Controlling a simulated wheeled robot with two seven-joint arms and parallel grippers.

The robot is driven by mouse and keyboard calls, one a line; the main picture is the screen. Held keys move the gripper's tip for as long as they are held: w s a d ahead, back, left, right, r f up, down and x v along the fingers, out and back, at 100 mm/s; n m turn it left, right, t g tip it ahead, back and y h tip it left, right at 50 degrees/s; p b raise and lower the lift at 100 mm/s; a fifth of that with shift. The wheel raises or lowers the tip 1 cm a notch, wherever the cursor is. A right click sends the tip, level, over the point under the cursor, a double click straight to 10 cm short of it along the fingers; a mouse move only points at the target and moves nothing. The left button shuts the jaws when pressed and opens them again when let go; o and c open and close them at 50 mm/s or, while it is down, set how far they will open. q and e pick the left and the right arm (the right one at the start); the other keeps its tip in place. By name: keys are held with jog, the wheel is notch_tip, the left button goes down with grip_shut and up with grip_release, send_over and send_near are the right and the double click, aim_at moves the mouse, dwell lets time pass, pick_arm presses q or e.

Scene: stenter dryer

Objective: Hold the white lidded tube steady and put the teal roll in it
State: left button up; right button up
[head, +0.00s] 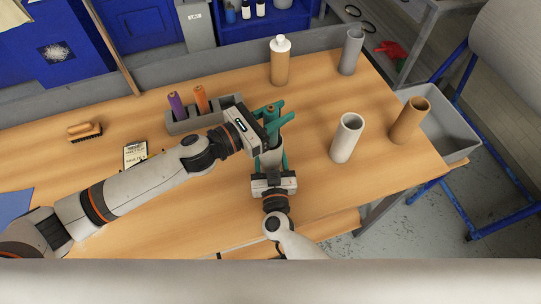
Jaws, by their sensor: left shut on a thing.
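My left gripper (273,117) has teal fingers and is shut on a slim roll (270,107). The roll's brown core end shows at the top; it looks teal but blends with the fingers. I cannot tell whether the roll's lower end is inside the tube.
A grey rack (180,127) holds a purple roll (176,104) and an orange roll (201,99). A white-capped tan tube (280,66), a grey tube (351,52), an open white tube (346,138) and a brown tube (409,121) stand around. A brush (84,131) lies left.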

pick_arm(q)
jog(key=o, duration=1)
jog(key=shift+o, duration=0.2)
jog(key=v, duration=1.2)
pick_arm(e)
jog(key=o, duration=1.1)
jog(key=shift+c, duration=0.2)
